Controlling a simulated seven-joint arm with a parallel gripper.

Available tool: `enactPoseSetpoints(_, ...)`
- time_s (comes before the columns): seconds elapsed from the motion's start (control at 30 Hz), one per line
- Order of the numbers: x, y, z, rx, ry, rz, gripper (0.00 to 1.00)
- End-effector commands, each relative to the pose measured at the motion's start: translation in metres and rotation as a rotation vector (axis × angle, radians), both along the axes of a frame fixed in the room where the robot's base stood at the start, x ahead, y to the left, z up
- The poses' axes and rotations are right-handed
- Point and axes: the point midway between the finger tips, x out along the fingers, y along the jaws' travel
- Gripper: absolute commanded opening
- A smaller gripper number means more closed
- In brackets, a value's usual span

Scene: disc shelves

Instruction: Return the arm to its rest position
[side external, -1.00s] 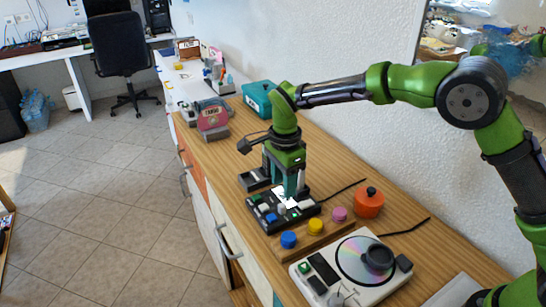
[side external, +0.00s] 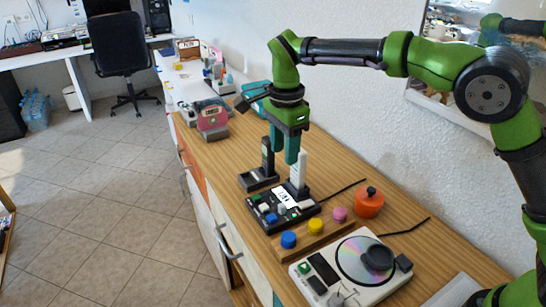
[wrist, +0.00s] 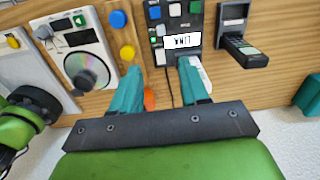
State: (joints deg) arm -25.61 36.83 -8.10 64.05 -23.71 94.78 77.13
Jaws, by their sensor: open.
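My gripper (side external: 284,155) hangs pointing down above the wooden counter, with its two teal fingers apart and nothing between them. It is above and just behind the black button console (side external: 270,217). A white upright handset (side external: 300,172) stands at the console's back, just right of the fingers and below their mount. In the wrist view my open fingers (wrist: 160,68) spread over the counter, and the white handset (wrist: 204,75) is partly hidden by the right finger. The console (wrist: 176,30) with its white label lies beyond the fingertips.
A dark handset (side external: 267,155) stands in its base left of the fingers. Blue, yellow and pink knobs (side external: 315,227), an orange pot (side external: 369,203) and a disc player (side external: 340,268) sit in front. A red telephone (side external: 212,120) is further back. The white wall runs along the right.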

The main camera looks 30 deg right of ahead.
Motion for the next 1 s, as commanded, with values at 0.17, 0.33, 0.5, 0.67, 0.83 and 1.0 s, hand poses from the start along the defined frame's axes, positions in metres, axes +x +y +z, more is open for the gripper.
enactPoseSetpoints(0.17, -0.006, -0.003, -0.018, 0.003, -0.004, 0.257, 0.45)
enactPoseSetpoints(0.33, -0.034, -0.027, -0.005, 0.045, -0.063, 0.555, 0.45)
enactPoseSetpoints(0.5, -0.074, -0.057, 0.019, 0.068, -0.175, 0.808, 0.45)
enactPoseSetpoints(0.67, -0.123, -0.088, 0.038, 0.042, -0.312, 1.013, 0.45)
enactPoseSetpoints(0.83, -0.178, -0.116, 0.046, -0.036, -0.451, 1.158, 0.45)
enactPoseSetpoints(1.0, -0.224, -0.136, 0.044, -0.130, -0.558, 1.202, 0.45)
